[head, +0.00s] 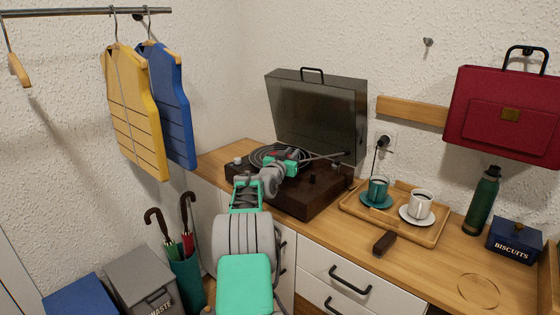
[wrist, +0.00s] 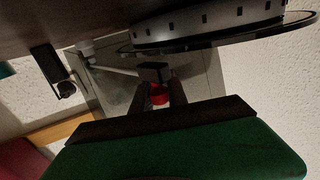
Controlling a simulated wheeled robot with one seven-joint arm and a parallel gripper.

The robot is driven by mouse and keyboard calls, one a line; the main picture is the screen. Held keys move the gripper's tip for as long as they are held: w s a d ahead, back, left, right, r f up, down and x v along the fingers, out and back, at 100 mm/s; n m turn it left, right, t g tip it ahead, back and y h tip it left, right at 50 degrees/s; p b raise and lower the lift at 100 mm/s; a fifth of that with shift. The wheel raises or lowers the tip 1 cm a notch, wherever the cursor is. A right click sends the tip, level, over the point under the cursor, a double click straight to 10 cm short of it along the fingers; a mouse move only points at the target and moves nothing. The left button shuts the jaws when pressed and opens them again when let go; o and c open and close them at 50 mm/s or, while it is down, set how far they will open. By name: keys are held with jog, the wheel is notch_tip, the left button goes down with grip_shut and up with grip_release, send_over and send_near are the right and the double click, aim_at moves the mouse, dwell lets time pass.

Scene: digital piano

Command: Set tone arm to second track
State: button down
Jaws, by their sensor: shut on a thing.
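The record player (head: 307,190) stands on the wooden counter with its smoky lid (head: 315,110) raised. A black record (head: 262,152) lies on its platter; the platter's edge also shows in the wrist view (wrist: 210,30). The tone arm (head: 330,157) reaches from the right side toward the record. In the wrist view the tone arm (wrist: 112,66) ends in a dark head (wrist: 155,72) with a red piece (wrist: 159,95). My gripper (wrist: 161,98) is shut on the tone arm's head end, beside the platter. The needle and track bands are hidden or too small to tell.
A wooden tray (head: 427,240) with two cups stands right of the player. A brown-handled object (head: 384,243), a green bottle (head: 483,203) and a blue biscuit tin (head: 515,240) are also on the counter. Umbrellas (head: 186,235) stand at the front left.

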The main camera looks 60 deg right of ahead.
jog(key=shift+s, duration=0.1)
jog(key=c, duration=1.3)
grip_release()
jog(key=shift+a, duration=0.3)
jog(key=a, duration=0.7)
jog(key=shift+s+a+b, duration=0.1)
jog(key=shift+s+b, duration=0.2)
